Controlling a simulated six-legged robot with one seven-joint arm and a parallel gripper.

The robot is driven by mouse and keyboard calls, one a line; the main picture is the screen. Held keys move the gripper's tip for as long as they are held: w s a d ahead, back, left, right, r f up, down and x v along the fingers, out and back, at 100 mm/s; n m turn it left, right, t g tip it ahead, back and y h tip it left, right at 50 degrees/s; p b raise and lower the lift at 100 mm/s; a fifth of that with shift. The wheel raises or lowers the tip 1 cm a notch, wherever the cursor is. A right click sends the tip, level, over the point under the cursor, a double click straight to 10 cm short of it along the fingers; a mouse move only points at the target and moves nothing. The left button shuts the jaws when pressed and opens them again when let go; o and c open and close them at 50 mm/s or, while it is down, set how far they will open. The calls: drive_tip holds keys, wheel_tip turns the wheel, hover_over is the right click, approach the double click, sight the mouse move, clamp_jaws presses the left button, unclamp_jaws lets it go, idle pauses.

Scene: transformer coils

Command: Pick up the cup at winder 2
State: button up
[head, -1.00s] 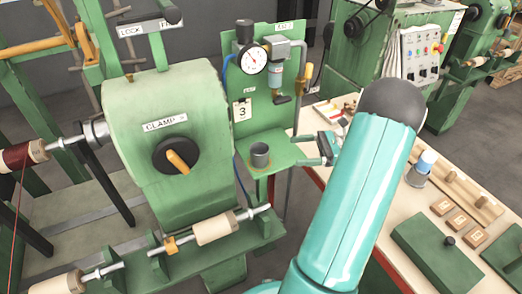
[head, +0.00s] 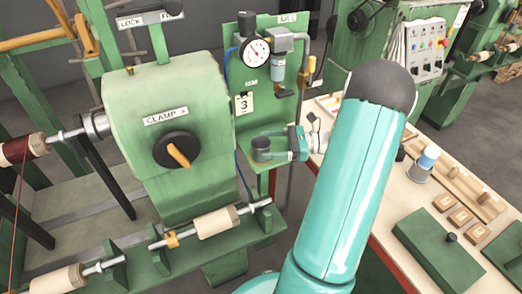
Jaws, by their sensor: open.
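A small dark grey cup (head: 261,144) stands on a green shelf (head: 253,182) beside the winder's clamp housing, in the middle of the head view. My gripper (head: 270,146) reaches in from the right at the cup's height. Its open fingers are at the cup and partly hide it. I cannot tell whether they touch it.
The green clamp housing (head: 165,125) with a black knob stands close left of the cup. Behind the cup rises a green panel with a pressure gauge (head: 255,52) and a plate marked 3. A workbench (head: 385,210) with wooden blocks lies at right.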

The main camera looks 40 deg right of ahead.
drive_tip(key=x, duration=0.3)
drive_tip(key=c, duration=1)
drive_tip(key=shift+c, duration=0.2)
drive_tip(key=shift+r, duration=0.15)
